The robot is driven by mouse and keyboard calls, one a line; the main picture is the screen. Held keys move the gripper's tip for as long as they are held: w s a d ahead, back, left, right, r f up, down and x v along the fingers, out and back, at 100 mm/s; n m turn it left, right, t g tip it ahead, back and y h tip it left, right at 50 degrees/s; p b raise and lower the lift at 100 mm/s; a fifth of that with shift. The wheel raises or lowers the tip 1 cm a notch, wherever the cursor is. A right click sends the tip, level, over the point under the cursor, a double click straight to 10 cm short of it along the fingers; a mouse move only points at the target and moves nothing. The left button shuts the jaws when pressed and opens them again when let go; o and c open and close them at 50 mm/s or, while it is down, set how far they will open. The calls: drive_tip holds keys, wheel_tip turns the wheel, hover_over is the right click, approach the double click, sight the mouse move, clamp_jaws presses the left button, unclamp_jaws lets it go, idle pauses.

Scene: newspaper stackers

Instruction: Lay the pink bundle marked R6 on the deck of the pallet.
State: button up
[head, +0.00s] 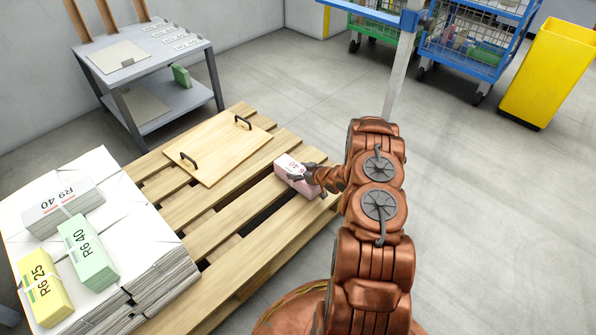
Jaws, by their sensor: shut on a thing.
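A pink bundle (290,167) is at the right end of the wooden pallet (215,240), over or on its slats. Its label is partly covered by my gripper; only "40" reads clearly. My gripper (303,175) is shut on the pink bundle, coming in from the right. I cannot tell whether the bundle's underside touches the slats. My copper-coloured arm fills the right middle of the head view and hides part of the floor. The pallet's middle slats are bare.
White paper stacks on the pallet's left bear a grey R9 40 bundle (64,207), a green R6 40 bundle (87,252) and a yellow R6 25 bundle (44,289). A wooden board with handles (219,146) lies behind. A grey table (142,62), blue cage cart (470,50) and yellow bin (548,75) stand beyond.

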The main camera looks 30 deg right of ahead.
drive_tip(key=o, duration=1.9)
drive_tip(key=v, duration=1.2)
